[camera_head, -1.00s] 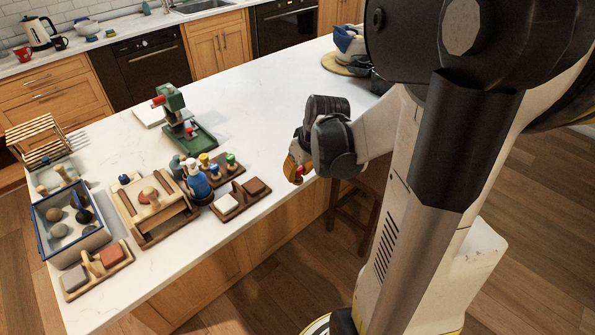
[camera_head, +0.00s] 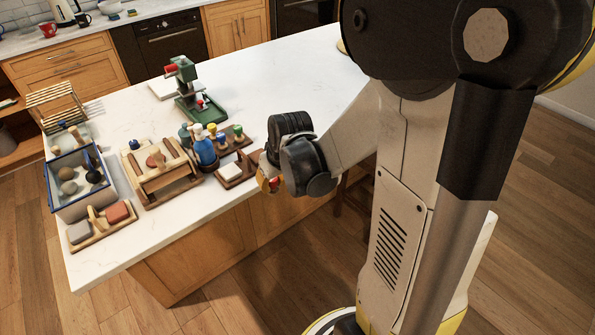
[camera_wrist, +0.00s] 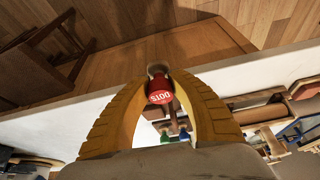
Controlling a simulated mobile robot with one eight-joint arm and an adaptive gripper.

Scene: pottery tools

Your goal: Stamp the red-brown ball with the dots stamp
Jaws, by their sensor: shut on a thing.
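My gripper (camera_head: 268,180) is at the table's front edge, right of the tools. In the wrist view its yellow fingers (camera_wrist: 158,76) are shut on the dots stamp (camera_wrist: 161,97), a red piece with "DOTS" in white. Only a little red of the stamp (camera_head: 275,182) shows in the head view. A red-brown lump (camera_head: 155,160), seemingly the ball, lies on the wooden stand (camera_head: 170,184) to the left, well apart from my gripper. I cannot tell whether it is round or flattened.
A rack with coloured stamps (camera_head: 232,142), a blue bottle (camera_head: 204,150) and a small wooden tray (camera_head: 229,172) stand between gripper and lump. A blue-rimmed box (camera_head: 60,208) of balls is further left. A green press (camera_head: 190,98) stands behind. The table's right part is clear.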

